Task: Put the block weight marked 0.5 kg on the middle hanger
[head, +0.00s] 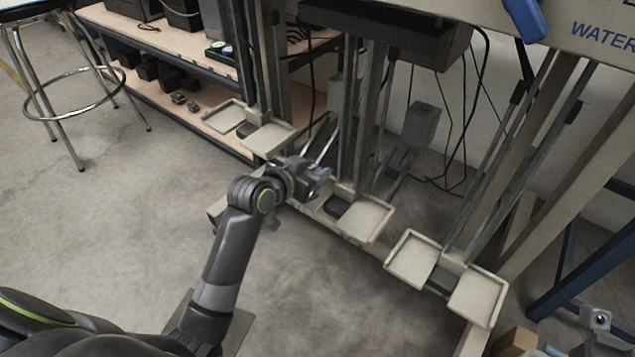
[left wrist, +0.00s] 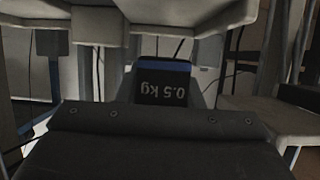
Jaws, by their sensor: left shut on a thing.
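My left gripper (head: 318,176) reaches to the left side of the middle hanger (head: 364,219), whose right tray shows bare. The gripper covers most of the hanger's left side in the head view. It is shut on the block weight (left wrist: 163,84), a dark block with a blue band and the mark "0.5 kg", upside down in the left wrist view. The head view does not show the block clearly. Pale tray undersides (left wrist: 190,14) fill the top of the left wrist view. Whether the block touches a tray cannot be told. My right gripper is not in view.
The left hanger (head: 268,139) and right hanger (head: 478,297) have empty-looking trays. Upright posts (head: 367,110) rise behind the trays. A shelf (head: 190,105) stands behind, a stool (head: 75,90) at far left. Open floor (head: 130,200) lies to the left.

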